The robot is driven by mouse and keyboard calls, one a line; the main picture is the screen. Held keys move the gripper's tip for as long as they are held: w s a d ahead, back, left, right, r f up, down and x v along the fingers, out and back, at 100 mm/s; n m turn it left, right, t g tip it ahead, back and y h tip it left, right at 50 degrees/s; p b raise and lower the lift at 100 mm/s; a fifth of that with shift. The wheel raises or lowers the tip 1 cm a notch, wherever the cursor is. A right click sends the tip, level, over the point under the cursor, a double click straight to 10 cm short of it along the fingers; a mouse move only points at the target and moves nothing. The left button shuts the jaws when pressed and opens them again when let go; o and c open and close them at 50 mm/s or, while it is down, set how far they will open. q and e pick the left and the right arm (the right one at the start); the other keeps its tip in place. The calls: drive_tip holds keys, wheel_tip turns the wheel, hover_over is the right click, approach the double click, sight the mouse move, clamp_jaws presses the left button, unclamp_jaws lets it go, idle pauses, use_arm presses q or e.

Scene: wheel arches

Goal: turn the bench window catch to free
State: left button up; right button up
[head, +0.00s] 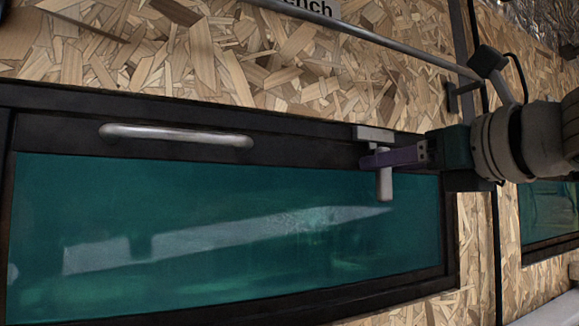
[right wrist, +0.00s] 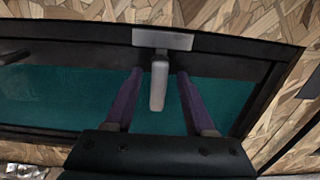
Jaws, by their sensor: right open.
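The bench window (head: 220,235) is a wide teal pane in a dark frame on a chipboard wall. Its catch (head: 385,185) is a light grey lever hanging down from a grey plate at the top right of the frame. In the right wrist view the catch lever (right wrist: 158,85) points toward the gripper, between the two purple fingers. My right gripper (head: 370,160) comes in from the right at the catch. Its fingers (right wrist: 157,73) are open, one on each side of the lever, with a visible gap on both sides. My left gripper is not in view.
A metal handle bar (head: 175,134) is fixed on the upper window frame, left of the catch. A long grey rail (head: 370,42) runs across the wall above, near a sign ending in "nch" (head: 315,6). Another teal window (head: 550,210) is at the far right.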

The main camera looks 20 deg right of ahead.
drive_tip(key=shift+s, duration=0.1)
drive_tip(key=shift+c, duration=1.4)
clamp_jaws()
